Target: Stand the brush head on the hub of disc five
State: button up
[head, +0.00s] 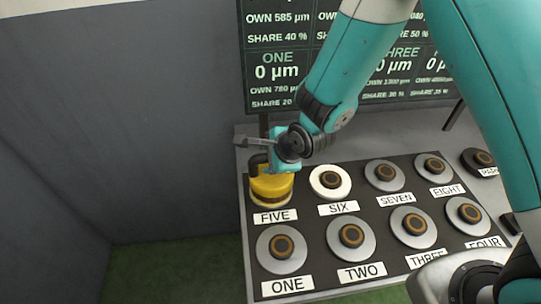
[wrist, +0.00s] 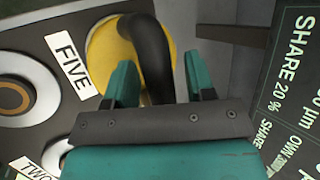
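The brush head (head: 271,187) is a round yellow block with a black curved handle. It stands upright over the disc five place, behind the FIVE label (head: 275,216). It covers disc five and its hub, so I cannot tell how it sits on the hub. In the wrist view the yellow top (wrist: 104,45) and the black handle (wrist: 152,60) show. My gripper (wrist: 160,82) has its two teal fingers on either side of the handle, with narrow gaps showing beside it. In the head view my gripper (head: 284,163) is just above the brush head.
Disc six (head: 321,189), with a white face, is close on the right. Discs one (head: 264,257), two (head: 333,245) and several others with dark hubs fill the dark board. A readout screen (head: 275,45) stands behind. A grey wall (head: 120,120) is at left.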

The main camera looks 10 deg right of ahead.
jog(key=shift+r, duration=0.2)
jog(key=s+d+r+n+g, duration=0.3)
jog(key=s+d+r+n, duration=0.1)
jog(key=s+r+n, duration=0.6)
jog(key=s+d+r+n+g+b, duration=0.1)
jog(key=s+d+r+n+g, duration=0.2)
jog(key=s+r+n, duration=0.8)
jog(key=shift+s+d+n, duration=0.6)
jog(key=shift+s+n, duration=0.25)
jog(key=shift+n, duration=0.65)
jog(key=shift+r, duration=0.1)
